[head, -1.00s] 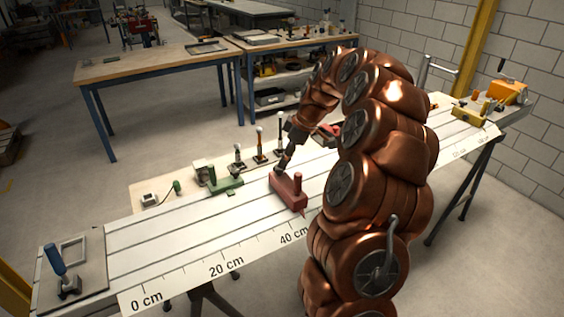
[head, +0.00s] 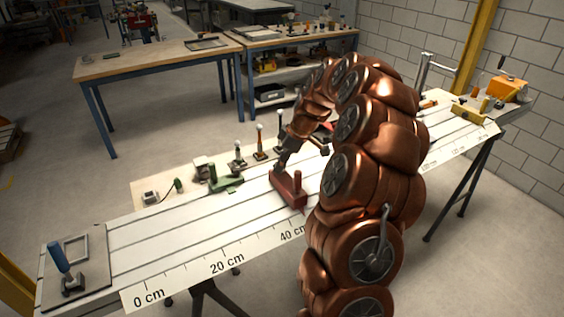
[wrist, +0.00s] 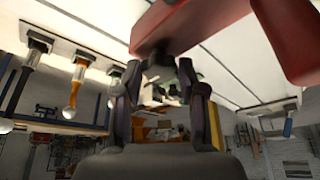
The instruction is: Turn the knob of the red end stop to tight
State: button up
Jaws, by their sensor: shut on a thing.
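The red end stop (head: 290,191) sits on the white slotted bed, near the 40 cm mark. It has an upright red post on its front end. My gripper (head: 279,168) is at its rear end, reaching down from behind. In the wrist view the red body (wrist: 200,22) fills the top. A dark knob (wrist: 158,62) shows under it between my two fingertips (wrist: 158,72), and the gripper is shut on it. The knob is small and partly hidden, so its tight or loose setting cannot be read.
A green stop (head: 226,183) stands left of the red one. Several upright tools, one with an orange handle (head: 260,140), stand behind the bed. A blue-handled clamp (head: 59,262) is at the left end. The bed's front left stretch (head: 180,245) is clear.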

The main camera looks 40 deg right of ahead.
jog(key=c, duration=0.5)
jog(key=shift+o, duration=0.2)
jog(key=shift+f+m+b, duration=0.15)
jog(key=shift+m+b, duration=0.15)
jog(key=shift+b, duration=0.2)
jog(key=shift+s+f+m+h+b, duration=0.1)
jog(key=shift+m+h+b, duration=0.3)
jog(key=shift+m+b, duration=0.3)
jog(key=m+b, duration=0.2)
jog(key=shift+a+t+h+b, duration=0.15)
jog(key=shift+t+h+b, duration=0.15)
jog(key=shift+h+b, duration=0.1)
jog(key=m+h+b, duration=0.1)
jog(key=m, duration=0.1)
jog(key=m+b, duration=0.1)
jog(key=m, duration=0.1)
jog(key=shift+a+m+h+b, duration=0.15)
jog(key=shift+m+h+b, duration=0.25)
jog(key=m+h+b, duration=0.1)
jog(key=m, duration=0.1)
jog(key=m+h+b, duration=0.1)
jog(key=m, duration=0.2)
jog(key=shift+a, duration=0.15)
jog(key=m+g, duration=0.1)
jog(key=m, duration=0.2)
jog(key=m+g+h+b, duration=0.1)
jog(key=m, duration=0.2)
jog(key=shift+a+r, duration=0.15)
jog(key=shift+r, duration=0.05)
